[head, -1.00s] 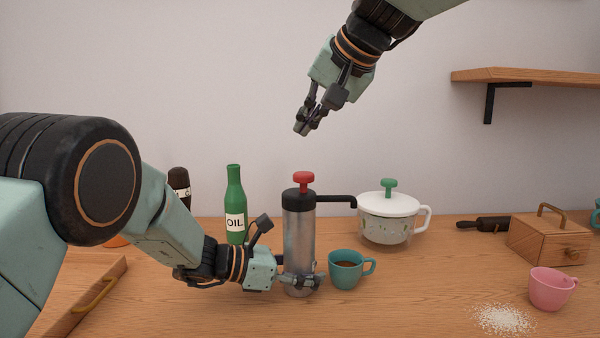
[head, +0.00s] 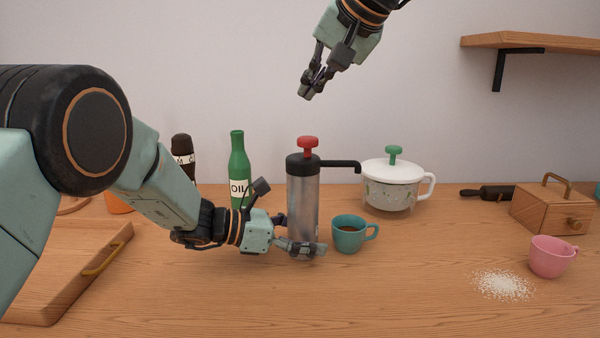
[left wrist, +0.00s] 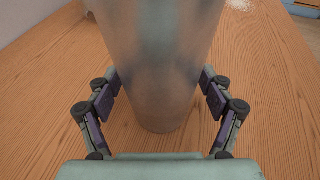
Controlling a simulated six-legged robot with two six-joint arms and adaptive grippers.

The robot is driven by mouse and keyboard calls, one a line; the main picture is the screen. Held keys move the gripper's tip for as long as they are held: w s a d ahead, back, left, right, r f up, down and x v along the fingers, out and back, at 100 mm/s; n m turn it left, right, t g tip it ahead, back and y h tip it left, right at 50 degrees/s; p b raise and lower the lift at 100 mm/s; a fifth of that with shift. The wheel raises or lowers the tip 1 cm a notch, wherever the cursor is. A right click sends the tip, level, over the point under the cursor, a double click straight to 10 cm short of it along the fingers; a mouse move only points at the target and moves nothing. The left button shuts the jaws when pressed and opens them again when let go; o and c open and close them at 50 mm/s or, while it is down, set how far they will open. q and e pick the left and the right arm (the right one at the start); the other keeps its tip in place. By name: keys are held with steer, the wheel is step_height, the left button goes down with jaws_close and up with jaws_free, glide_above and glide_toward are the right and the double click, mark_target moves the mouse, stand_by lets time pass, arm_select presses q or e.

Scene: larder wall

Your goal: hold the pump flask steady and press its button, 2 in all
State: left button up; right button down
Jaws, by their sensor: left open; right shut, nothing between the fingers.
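The pump flask (head: 303,200) stands upright on the counter, with a silver body, black top, red button (head: 308,142) and a spout pointing right. My left gripper (head: 286,223) is low at the flask, open, with its fingers on either side of the body. In the left wrist view the flask (left wrist: 158,65) stands between the open fingers (left wrist: 158,100); a small gap shows at the lower body. My right gripper (head: 307,94) is shut and empty, in the air above the red button. A teal cup (head: 348,238) with brown liquid stands right of the flask, below the spout.
A green oil bottle (head: 239,165) and a dark bottle (head: 183,150) stand behind my left arm. A white lidded pot (head: 390,195) stands behind right. A pink cup (head: 549,258), white powder (head: 503,285) and wooden box (head: 550,212) are at right. A board (head: 75,285) lies left.

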arm_select(q)
steer(key=v, duration=1)
steer(key=shift+s+a+r, duration=0.15)
steer(key=shift+s+a, duration=0.05)
steer(key=shift+a, duration=0.05)
steer(key=x, duration=1.2)
steer(key=shift+w, duration=0.1)
arm_select(e)
steer(key=shift+f, duration=0.2)
arm_select(q)
steer(key=shift+a, duration=0.1)
